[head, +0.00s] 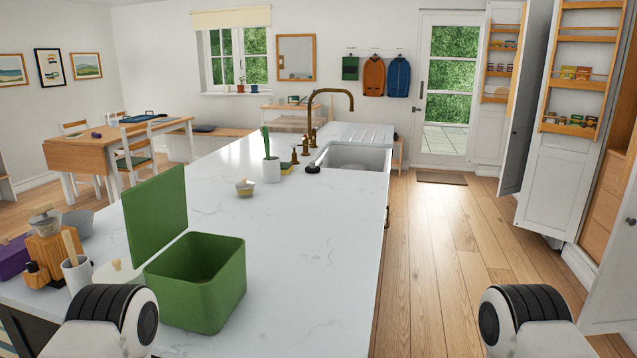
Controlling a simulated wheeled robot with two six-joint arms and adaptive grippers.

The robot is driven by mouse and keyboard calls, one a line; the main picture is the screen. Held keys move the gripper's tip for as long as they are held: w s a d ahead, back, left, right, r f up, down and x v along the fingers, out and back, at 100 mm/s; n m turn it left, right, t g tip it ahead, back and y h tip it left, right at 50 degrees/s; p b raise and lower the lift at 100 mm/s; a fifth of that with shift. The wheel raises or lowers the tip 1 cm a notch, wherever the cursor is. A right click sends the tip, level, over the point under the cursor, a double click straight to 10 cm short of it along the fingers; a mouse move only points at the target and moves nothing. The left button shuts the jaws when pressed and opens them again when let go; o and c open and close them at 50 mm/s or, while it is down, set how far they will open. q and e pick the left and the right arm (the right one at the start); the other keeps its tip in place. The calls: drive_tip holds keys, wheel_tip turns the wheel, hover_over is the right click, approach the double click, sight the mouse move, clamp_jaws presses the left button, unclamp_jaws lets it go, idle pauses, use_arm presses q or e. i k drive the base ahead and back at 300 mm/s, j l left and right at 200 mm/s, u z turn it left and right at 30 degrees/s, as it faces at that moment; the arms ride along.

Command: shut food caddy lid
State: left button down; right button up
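The green food caddy (199,290) stands on the near left part of the white marble worktop. Its green lid (157,213) stands open and upright along the caddy's left side, so the inside shows and looks empty. My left arm shows at the lower left, just in front of the caddy, and my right arm shows at the lower right over the wooden floor. Both grippers lie outside the view, so I cannot see their fingers.
A white utensil pot (77,275), a wooden block (56,245), a white lidded pot (117,273) and a grey bowl (78,222) crowd the caddy's left side. A small lidded bowl (245,188) stands farther back. The worktop (315,255) right of the caddy is clear.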

sight(154, 210)
drive_tip(key=j+z, duration=0.1)
drive_tip(key=j, duration=0.35)
drive_tip(key=j+z, duration=0.15)
drive_tip(key=j, duration=0.3)
drive_tip(key=k+j+z, duration=0.1)
drive_tip(key=j, duration=0.3)
drive_tip(key=j+z, duration=0.15)
drive_tip(key=j, duration=0.3)
drive_tip(key=k+j+z, duration=0.1)
drive_tip(key=j, duration=0.3)
drive_tip(key=k+j+z, duration=0.1)
drive_tip(key=j, duration=0.3)
drive_tip(key=k+j+z, duration=0.15)
drive_tip(key=j, duration=0.25)
drive_tip(key=k+j+z, duration=0.1)
drive_tip(key=j, duration=0.3)
drive_tip(key=k, duration=0.05)
